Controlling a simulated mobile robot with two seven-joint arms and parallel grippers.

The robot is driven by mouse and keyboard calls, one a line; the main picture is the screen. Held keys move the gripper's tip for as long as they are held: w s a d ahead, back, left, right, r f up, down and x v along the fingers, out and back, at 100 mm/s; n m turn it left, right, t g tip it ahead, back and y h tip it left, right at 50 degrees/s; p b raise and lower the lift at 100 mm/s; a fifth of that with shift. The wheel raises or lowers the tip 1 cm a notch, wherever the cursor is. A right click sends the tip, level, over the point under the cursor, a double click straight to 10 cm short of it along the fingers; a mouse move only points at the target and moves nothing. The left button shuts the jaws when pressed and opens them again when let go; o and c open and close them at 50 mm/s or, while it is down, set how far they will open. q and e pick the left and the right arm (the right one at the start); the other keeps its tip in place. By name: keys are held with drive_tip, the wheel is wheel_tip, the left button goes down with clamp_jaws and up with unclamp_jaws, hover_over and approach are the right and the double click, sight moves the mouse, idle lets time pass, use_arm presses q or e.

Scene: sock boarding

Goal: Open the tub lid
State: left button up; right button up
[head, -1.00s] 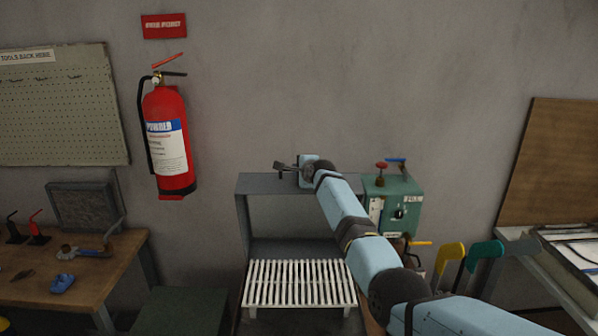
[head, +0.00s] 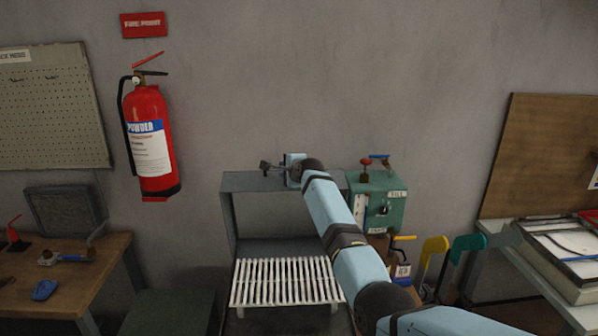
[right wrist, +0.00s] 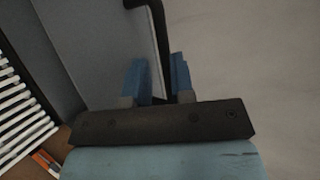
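The grey lid (head: 228,215) stands raised at the back of the tub in the head view, its hollow inner side facing me. It also shows as a grey panel (right wrist: 85,50) in the right wrist view. My right gripper (head: 282,166) is at the lid's top edge. In the right wrist view its two blue fingers (right wrist: 162,82) lie either side of a black bar (right wrist: 157,30) beside the panel's edge. I cannot tell whether they press on it. My left gripper is out of view. The tub's body is mostly hidden below.
A white slatted rack (head: 285,282) lies in front of the lid. A green control box (head: 378,200) stands close to the right. A workbench (head: 85,270) is at left, and a fire extinguisher (head: 150,140) hangs on the wall. Yellow (head: 432,252) and teal (head: 466,246) handles are at right.

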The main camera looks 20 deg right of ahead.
drive_tip(key=b+v, duration=0.1)
drive_tip(key=v, duration=1)
drive_tip(key=shift+s, duration=0.3)
drive_tip(key=shift+o, duration=0.4)
